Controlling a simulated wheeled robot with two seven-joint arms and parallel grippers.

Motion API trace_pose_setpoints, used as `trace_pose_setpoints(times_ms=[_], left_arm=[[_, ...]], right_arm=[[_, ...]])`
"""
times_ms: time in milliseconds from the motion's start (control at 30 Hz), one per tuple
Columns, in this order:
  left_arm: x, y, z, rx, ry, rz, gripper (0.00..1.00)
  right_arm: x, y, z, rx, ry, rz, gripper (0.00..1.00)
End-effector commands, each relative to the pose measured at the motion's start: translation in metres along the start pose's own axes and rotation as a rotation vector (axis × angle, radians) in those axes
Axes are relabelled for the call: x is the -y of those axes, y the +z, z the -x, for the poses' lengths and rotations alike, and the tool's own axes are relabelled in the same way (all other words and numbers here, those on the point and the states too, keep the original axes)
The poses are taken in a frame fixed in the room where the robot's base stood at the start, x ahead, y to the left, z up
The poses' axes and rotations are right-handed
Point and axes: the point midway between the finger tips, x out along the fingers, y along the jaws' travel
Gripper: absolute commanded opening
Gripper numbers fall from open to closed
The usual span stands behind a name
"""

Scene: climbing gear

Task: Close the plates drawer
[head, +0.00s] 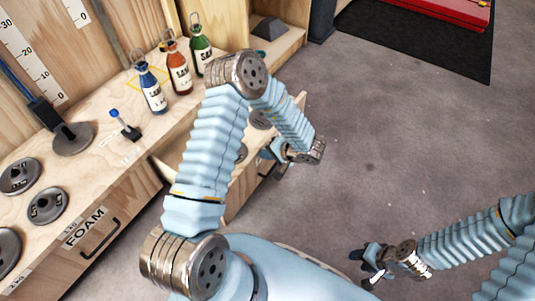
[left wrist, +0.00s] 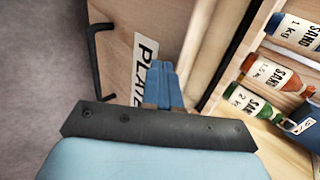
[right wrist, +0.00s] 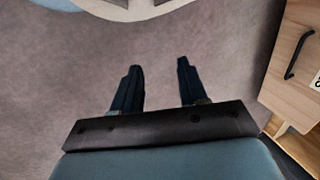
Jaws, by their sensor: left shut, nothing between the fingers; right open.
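The plates drawer (head: 236,199) stands pulled out from the wooden bench in the head view, with dark discs inside. My left arm covers much of it. In the left wrist view its wooden front (left wrist: 120,35) carries a partly hidden label reading "PLATE" and a black bar handle (left wrist: 97,60). My left gripper (head: 268,154) is at the drawer front; its fingers (left wrist: 163,75) are shut and empty, over the label beside the handle. I cannot tell whether they touch the wood. My right gripper (head: 369,268) is open and empty, low over the floor, away from the drawer.
The foam drawer (head: 112,232) is shut, left of the plates drawer. On the bench top stand blue (head: 153,92), orange (head: 178,68) and green (head: 201,45) sand bottles, with several dark weights. The grey floor (head: 400,130) to the right is clear. A black mat (head: 420,45) lies farther back.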

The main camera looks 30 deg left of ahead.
Motion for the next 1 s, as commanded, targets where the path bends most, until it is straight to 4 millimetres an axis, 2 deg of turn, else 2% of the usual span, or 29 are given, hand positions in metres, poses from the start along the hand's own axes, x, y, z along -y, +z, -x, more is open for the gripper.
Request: trace_pose_setpoints(times_ms=[167,367,600,1000], left_arm=[[0.007,0.000,-0.004,0.001,0.000,0.001,0.00],[0.030,0.000,-0.025,0.003,-0.002,0.003,0.00],[0.073,0.001,-0.070,0.003,-0.003,0.003,0.00],[0.143,0.001,-0.152,0.002,-0.002,0.003,0.00]], right_arm=[[0.002,0.000,0.005,-0.001,0.001,0.000,0.43],[0.006,-0.001,0.022,-0.005,0.004,-0.001,0.43],[0.016,-0.001,0.044,-0.003,0.003,0.002,0.43],[0.029,0.004,0.059,0.009,-0.008,0.012,0.43]])
